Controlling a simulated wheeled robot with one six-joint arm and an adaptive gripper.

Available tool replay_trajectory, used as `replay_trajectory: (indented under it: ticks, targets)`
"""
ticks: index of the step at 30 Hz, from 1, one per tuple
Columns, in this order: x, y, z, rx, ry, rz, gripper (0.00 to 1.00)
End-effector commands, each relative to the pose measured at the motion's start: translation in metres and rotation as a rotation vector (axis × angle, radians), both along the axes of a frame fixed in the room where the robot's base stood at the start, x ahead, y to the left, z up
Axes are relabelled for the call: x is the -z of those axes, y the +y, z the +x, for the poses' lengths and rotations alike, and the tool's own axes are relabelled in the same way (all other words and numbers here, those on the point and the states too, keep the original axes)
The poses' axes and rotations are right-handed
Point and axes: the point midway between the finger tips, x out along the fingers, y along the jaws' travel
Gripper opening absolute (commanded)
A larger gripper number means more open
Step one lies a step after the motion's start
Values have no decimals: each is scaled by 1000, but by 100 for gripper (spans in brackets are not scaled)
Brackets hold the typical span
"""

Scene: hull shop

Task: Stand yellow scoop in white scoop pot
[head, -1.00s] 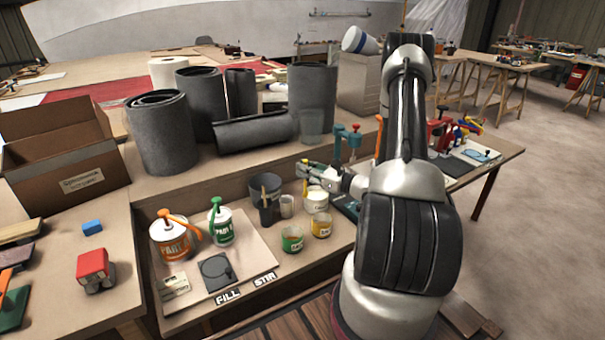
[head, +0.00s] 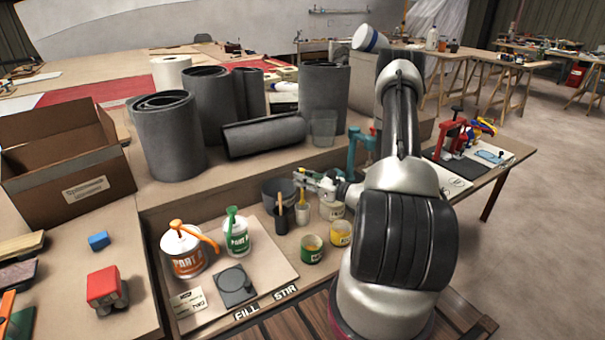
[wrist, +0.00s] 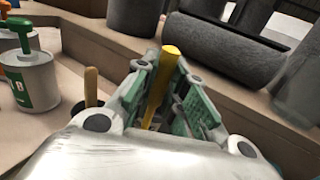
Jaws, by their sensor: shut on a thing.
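The yellow scoop (head: 302,197) is upright in my gripper (head: 312,184). In the wrist view the yellow scoop (wrist: 161,85) stands between the green-padded fingers (wrist: 163,98), which are closed on it. The white scoop pot (head: 302,214) is a small pale cup directly below my gripper. The scoop's lower part meets the pot's mouth in the head view. How deep it reaches is hidden. The pot is not clearly visible in the wrist view.
A green tin (head: 311,249) and a yellow tin (head: 340,233) stand in front. White pump cans (head: 237,236) stand left on a board.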

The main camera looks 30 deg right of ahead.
Motion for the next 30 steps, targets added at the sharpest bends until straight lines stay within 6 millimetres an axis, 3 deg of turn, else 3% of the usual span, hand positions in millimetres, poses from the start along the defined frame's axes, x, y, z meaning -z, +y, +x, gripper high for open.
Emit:
replay_trajectory:
  ticks: [18,30]
  targets:
    - [53,0,0,0,0,1,3]
    - [65,0,0,0,0,-1,3]
